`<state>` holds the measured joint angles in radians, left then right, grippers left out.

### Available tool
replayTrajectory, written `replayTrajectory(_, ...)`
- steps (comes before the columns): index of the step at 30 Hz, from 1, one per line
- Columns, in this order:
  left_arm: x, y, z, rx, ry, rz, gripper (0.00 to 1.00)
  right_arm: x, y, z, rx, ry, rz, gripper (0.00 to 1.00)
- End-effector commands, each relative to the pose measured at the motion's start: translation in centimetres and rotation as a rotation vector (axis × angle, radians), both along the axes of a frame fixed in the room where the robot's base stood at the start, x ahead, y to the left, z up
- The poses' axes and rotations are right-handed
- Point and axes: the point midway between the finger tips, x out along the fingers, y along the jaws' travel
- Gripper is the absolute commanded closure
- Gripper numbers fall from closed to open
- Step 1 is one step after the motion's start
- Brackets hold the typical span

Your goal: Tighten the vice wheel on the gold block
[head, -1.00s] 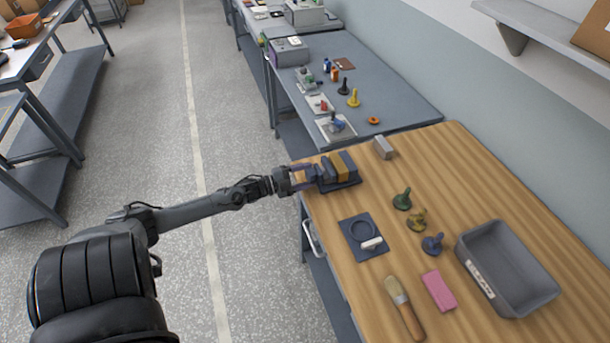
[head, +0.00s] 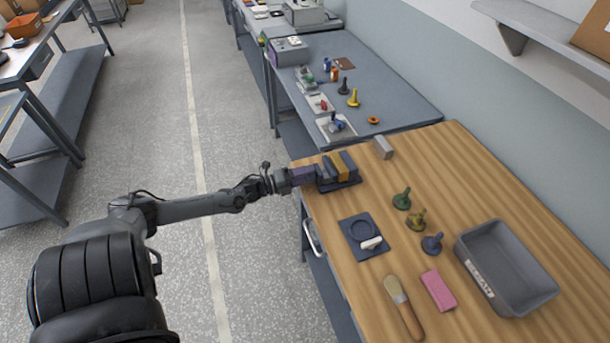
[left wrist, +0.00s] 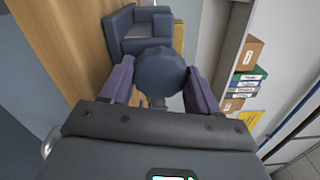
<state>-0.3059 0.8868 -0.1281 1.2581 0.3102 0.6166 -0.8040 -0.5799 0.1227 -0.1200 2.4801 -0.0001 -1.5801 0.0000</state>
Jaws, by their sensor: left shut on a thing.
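The vice (head: 340,183) sits at the far left corner of the wooden bench, with dark blue-grey jaws. The gold block (head: 343,166) stands between its jaws, and a sliver of gold (left wrist: 178,36) shows in the left wrist view. My left gripper (head: 312,175) reaches the vice's left side. In the left wrist view the dark blue, faceted vice wheel (left wrist: 161,72) lies between the two purple fingers of my left gripper (left wrist: 161,84), which are shut on it. In the head view the wheel is hidden by the gripper. My right gripper is not in view.
A grey block (head: 383,148) lies behind the vice. Green, olive and blue knobbed pieces (head: 417,219), a blue plate (head: 363,237), a brush (head: 403,305), a pink block (head: 438,290) and a grey bin (head: 508,268) occupy the bench nearer. Bare wood lies right of the vice.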

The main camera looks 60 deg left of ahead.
Motion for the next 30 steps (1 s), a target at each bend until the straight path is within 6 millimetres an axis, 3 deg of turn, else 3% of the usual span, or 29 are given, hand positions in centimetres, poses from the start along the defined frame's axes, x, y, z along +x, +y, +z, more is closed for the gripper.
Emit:
replayTrajectory(16, 0.03, -0.03, 0.06, 0.029, -0.006, 0.000, 0.70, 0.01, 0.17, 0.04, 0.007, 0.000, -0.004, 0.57)
replayTrajectory(17, 0.02, -0.03, 0.06, 0.029, -0.006, 0.000, 0.38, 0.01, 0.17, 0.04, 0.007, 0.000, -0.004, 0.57)
replayTrajectory(21, 0.02, -0.01, 0.05, 0.028, -0.006, 0.000, 0.16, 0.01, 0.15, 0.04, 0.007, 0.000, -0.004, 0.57)
replayTrajectory(30, -0.04, 0.00, 0.01, 0.028, -0.004, 0.000, 0.14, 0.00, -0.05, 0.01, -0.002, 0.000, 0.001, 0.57)
